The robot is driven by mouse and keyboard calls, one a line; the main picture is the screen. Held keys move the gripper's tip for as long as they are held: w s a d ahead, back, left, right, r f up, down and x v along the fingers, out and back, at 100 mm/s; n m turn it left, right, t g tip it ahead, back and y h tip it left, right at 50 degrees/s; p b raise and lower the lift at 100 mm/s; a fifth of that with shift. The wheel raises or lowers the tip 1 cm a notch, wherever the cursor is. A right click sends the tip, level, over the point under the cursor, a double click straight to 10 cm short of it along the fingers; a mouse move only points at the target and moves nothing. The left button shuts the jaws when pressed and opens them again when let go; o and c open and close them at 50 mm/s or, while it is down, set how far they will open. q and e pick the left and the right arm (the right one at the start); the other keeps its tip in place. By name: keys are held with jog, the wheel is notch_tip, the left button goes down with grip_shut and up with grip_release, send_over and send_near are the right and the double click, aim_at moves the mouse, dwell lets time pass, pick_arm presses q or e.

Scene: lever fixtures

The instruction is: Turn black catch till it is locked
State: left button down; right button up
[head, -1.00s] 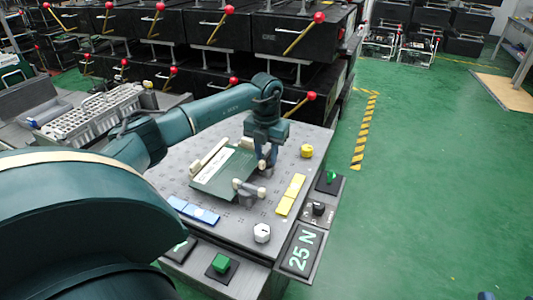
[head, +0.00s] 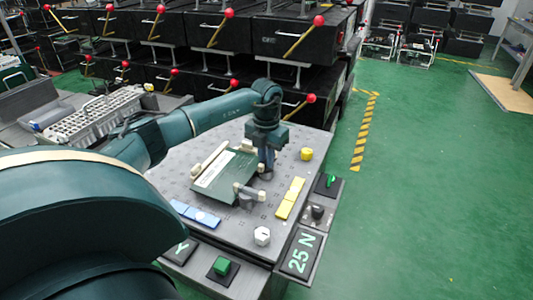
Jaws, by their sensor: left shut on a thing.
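My left gripper (head: 267,174) points down onto the grey worktop at the right edge of a green plate (head: 222,172) with a white label. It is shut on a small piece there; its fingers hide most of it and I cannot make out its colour. A grey lever with pale ends (head: 248,194) stands just in front of the gripper, apart from it. A black knob (head: 317,212) sits on the panel at the worktop's right side, away from the gripper. I cannot tell which of these black or hidden parts is the catch. My right gripper is not in view.
Black boxes with red-tipped levers stand behind. Green floor is clear at right.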

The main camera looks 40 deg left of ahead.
pick_arm(q)
jog(key=shift+r+m+p, duration=0.25)
jog(key=shift+m+p, duration=0.4)
jog(key=shift+m, duration=0.15)
jog(key=m+p, duration=0.1)
jog(key=m, duration=0.1)
jog(key=shift+m+p, duration=0.3)
jog(key=shift+m, duration=0.1)
jog(key=m+p, duration=0.1)
jog(key=m, duration=0.2)
jog(key=shift+w+f+m, duration=0.1)
jog(key=shift+m, duration=0.3)
jog(key=m+p, duration=0.1)
jog(key=m, duration=0.3)
jog(key=shift+m+p, duration=0.35)
jog(key=shift+m, duration=1.55)
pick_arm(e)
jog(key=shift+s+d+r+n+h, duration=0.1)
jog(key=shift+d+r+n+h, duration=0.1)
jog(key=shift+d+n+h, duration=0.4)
pick_arm(q)
jog(key=shift+f, duration=0.1)
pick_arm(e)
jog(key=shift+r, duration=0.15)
pick_arm(q)
jog(key=c, duration=1.4)
grip_release()
jog(key=shift+c, duration=0.2)
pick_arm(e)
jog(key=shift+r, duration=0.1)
